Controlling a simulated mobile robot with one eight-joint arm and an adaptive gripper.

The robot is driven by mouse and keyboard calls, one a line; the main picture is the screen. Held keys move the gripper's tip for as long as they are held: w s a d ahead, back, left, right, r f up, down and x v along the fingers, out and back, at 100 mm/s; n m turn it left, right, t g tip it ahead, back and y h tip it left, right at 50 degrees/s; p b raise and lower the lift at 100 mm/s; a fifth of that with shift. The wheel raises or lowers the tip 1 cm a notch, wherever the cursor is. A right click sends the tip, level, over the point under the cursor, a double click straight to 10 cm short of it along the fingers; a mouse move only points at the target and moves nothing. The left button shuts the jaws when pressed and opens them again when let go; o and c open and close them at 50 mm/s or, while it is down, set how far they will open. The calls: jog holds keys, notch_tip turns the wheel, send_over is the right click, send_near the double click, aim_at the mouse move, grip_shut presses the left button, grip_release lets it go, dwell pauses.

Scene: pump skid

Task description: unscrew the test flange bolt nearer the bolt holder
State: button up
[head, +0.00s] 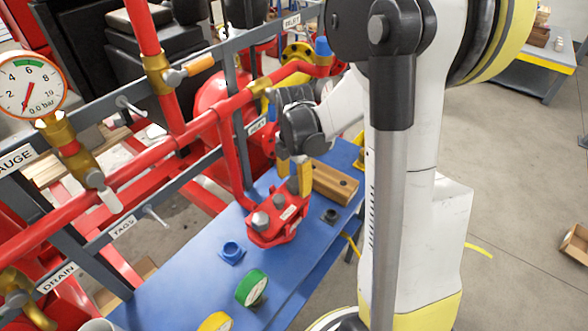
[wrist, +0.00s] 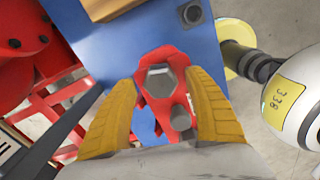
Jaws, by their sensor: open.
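The red test flange (head: 268,238) sits on the blue bench and also shows in the wrist view (wrist: 150,106). It has two grey hex bolts. One bolt (wrist: 160,79) lies between my open yellow fingertips in the wrist view, with red showing around it. The other bolt (head: 260,220) stands at the flange's near left in the head view and is a blurred grey shape (wrist: 182,119) in the wrist view. My gripper (head: 293,178) is over the far end of the flange. Finger contact cannot be told. No part is clearly marked as the bolt holder.
A wooden block (head: 335,183) and a small dark square socket (head: 330,215) lie beyond the flange. A blue ring fitting (head: 231,252) and a green round part (head: 251,288) lie nearer on the bench (head: 180,290). Red pipes and a grey frame (head: 180,215) stand at left.

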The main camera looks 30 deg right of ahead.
notch_tip(320, 180, up, 11)
dwell(0.3)
dwell(0.6)
jog(key=s+a+m+t+b, duration=0.5)
jog(key=s+a+m, duration=0.6)
jog(key=m, duration=0.8)
jog(key=shift+a+f+t, duration=0.4)
jog(key=shift+a+t, duration=0.65)
jog(key=shift+t, duration=0.05)
